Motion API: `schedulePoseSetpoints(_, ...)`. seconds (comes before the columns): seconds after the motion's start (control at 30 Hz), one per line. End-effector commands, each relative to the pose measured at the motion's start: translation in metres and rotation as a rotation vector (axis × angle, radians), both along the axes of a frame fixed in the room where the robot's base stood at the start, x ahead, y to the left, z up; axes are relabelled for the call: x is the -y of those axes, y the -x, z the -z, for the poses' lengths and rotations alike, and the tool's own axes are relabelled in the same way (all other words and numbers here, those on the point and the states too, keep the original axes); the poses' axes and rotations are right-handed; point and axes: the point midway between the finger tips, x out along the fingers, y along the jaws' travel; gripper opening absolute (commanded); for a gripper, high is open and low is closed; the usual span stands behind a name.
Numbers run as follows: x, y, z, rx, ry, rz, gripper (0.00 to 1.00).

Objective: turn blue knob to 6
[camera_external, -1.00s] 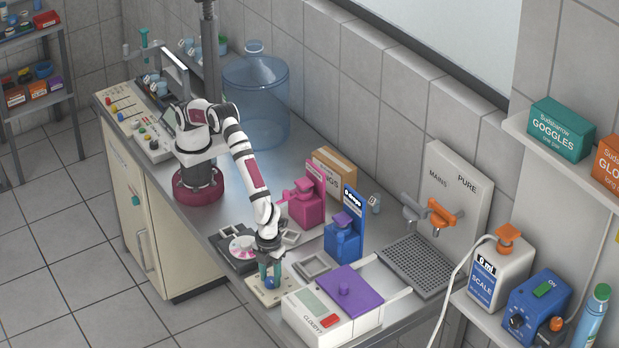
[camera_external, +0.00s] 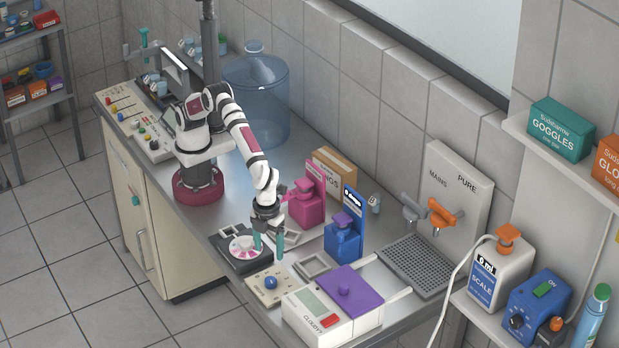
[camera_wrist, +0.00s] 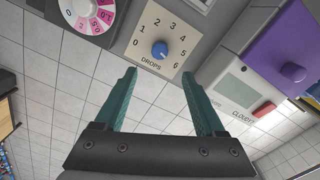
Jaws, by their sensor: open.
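The blue knob (camera_external: 271,282) sits on a small cream dial panel (camera_external: 258,293) at the bench's front edge. In the wrist view the blue knob (camera_wrist: 159,49) is ringed by numbers 0 to 6 on the panel (camera_wrist: 143,56), which reads DROPS. A small pale mark on the knob seems to face the lower right, toward the 6, but it is too small to be sure. My gripper (camera_external: 268,252) is open and empty, above and behind the knob, apart from it. Its teal fingers (camera_wrist: 159,76) also show in the wrist view, below the knob.
A black unit with a pink and white dial (camera_external: 243,247) lies left of the panel. The white CLOUDY? box (camera_external: 315,322) with a purple lid (camera_external: 348,290) stands to the right. Blue (camera_external: 342,243) and pink (camera_external: 303,210) dispensers stand behind.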

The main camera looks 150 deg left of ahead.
Motion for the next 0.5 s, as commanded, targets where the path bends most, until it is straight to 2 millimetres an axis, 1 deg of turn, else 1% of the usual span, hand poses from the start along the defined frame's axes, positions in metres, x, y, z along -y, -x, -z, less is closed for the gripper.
schedulePoseSetpoints(0.03, 0.0, -0.001, -0.013, 0.003, 0.0, -0.001, 0.72)
schedulePoseSetpoints(0.1, 0.0, -0.001, -0.028, 0.003, 0.001, 0.0, 0.72)
schedulePoseSetpoints(0.2, 0.0, 0.0, -0.041, 0.001, 0.0, -0.001, 0.72)
schedulePoseSetpoints(0.3, 0.0, 0.0, -0.047, 0.0, 0.001, 0.0, 0.72)
schedulePoseSetpoints(0.5, 0.0, 0.0, -0.047, 0.0, 0.0, -0.001, 0.72)
